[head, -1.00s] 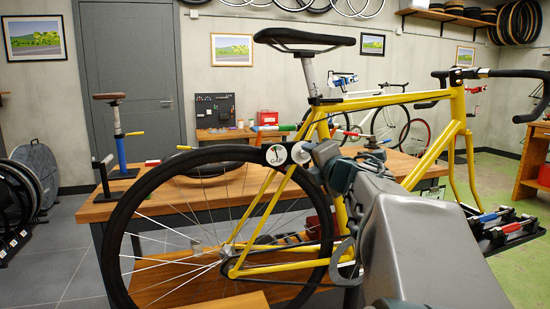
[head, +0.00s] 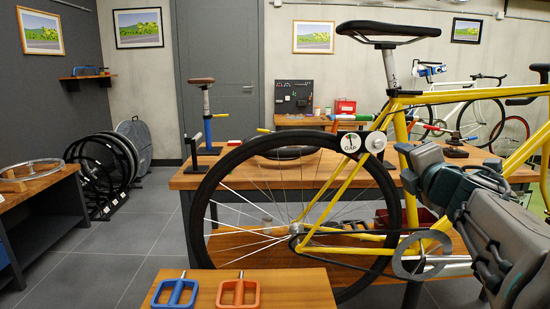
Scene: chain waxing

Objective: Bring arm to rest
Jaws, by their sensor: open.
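My arm (head: 485,225), grey with teal joints, comes in from the right edge in the head view, in front of the yellow bicycle (head: 345,200). I cannot make out my gripper's fingers, and no held object shows. The bicycle stands upright, with its black rear tyre (head: 203,215) and black saddle (head: 394,29) in view. Its front part is cut off at the right. The arm hides part of the frame near the crank (head: 412,262).
A wooden workbench (head: 190,180) stands behind the bicycle. A low wooden table (head: 295,290) in front holds a blue pedal (head: 174,292) and an orange pedal (head: 238,293). A side bench (head: 40,190) and a wheel rack (head: 100,165) stand left. The grey floor (head: 130,250) between them is clear.

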